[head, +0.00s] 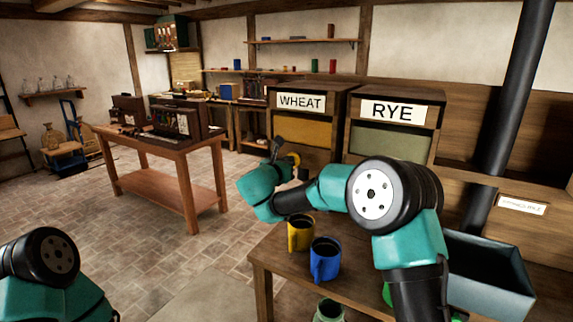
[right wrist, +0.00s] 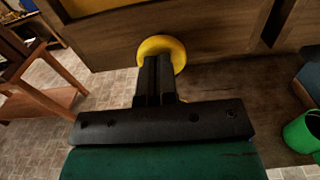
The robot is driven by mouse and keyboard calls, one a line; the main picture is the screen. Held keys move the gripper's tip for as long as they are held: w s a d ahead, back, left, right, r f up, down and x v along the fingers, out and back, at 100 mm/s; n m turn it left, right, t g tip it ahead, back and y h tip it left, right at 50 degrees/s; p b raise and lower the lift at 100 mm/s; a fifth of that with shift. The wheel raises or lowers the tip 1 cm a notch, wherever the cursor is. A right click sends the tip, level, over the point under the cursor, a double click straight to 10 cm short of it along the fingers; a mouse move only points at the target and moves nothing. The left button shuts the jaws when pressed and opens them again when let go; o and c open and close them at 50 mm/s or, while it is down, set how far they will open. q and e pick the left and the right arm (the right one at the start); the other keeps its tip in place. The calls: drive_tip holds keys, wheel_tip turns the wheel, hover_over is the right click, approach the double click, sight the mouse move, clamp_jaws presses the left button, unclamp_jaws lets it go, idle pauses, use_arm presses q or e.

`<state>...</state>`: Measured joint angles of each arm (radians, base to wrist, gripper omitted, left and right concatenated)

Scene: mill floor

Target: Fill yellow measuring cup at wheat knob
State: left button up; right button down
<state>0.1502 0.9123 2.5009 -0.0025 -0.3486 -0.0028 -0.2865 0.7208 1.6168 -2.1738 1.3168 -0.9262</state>
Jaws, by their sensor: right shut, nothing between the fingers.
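The yellow measuring cup (head: 300,235) stands upright on the wooden bench, beside a blue cup (head: 325,262). The wheat bin carries a WHEAT label (head: 301,101) above a yellow-brown front panel. A round yellow knob (right wrist: 163,50) shows on the bin in the right wrist view; part of it shows in the head view (head: 294,158), behind my right gripper (head: 290,165). In the right wrist view my right gripper (right wrist: 153,75) is shut and empty, its fingertips overlapping the knob's lower part; contact cannot be told. My left gripper is out of view.
The RYE bin (head: 391,111) stands right of the wheat bin. A grey open box (head: 490,275) is at the bench's right. A green cup (right wrist: 302,133) stands at the right wrist view's edge. A wooden table (head: 155,147) stands at left, with open brick floor around it.

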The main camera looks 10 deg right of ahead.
drive_tip(key=shift+w, duration=0.1)
drive_tip(key=x, duration=0.3)
drive_tip(key=shift+d, duration=0.2)
drive_tip(key=shift+d+r, duration=0.15)
drive_tip(key=shift+d, duration=0.05)
idle(5.8)
drive_tip(key=v, duration=1.4)
drive_tip(key=shift+a, duration=0.4)
